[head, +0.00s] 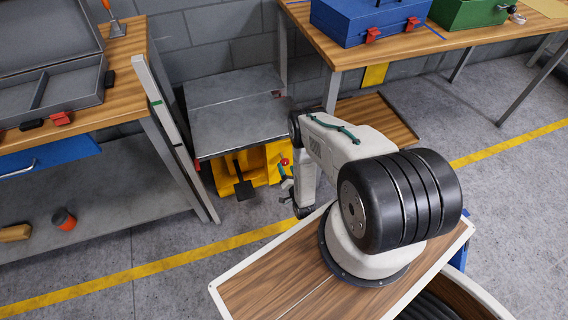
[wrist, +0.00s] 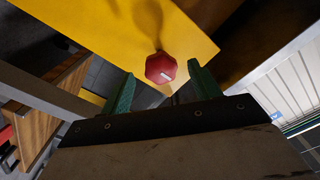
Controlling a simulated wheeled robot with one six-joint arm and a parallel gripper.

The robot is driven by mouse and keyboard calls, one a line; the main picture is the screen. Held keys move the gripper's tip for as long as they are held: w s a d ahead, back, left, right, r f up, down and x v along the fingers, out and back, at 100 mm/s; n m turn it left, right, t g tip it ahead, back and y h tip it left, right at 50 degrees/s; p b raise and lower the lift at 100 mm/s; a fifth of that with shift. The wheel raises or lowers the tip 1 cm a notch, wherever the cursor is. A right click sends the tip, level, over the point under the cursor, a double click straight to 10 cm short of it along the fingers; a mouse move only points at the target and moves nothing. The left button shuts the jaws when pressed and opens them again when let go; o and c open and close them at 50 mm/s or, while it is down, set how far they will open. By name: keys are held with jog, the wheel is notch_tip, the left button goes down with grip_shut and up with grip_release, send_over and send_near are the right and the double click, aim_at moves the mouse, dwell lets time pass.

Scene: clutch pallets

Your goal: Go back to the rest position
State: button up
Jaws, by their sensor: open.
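My gripper (wrist: 160,74) shows in the wrist view with its two green fingers spread apart and nothing held. A red knob (wrist: 163,66) with a small white mark appears between the fingertips in that view, in front of a yellow surface (wrist: 110,22). I cannot tell how far it is from the fingers. In the head view my gripper (head: 286,180) is low beside the yellow stand (head: 228,176), partly hidden by my arm. The red knob (head: 284,162) shows there as a small red spot. My arm is bent forward and down.
A grey metal platform (head: 235,100) sits above the yellow stand. A wooden workbench (head: 130,80) with an open grey case is at left. Another bench (head: 400,48) with a blue toolbox (head: 365,18) and a green one (head: 465,12) is at back right. Floor at right is clear.

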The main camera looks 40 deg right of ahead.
jog(key=shift+v, duration=0.95)
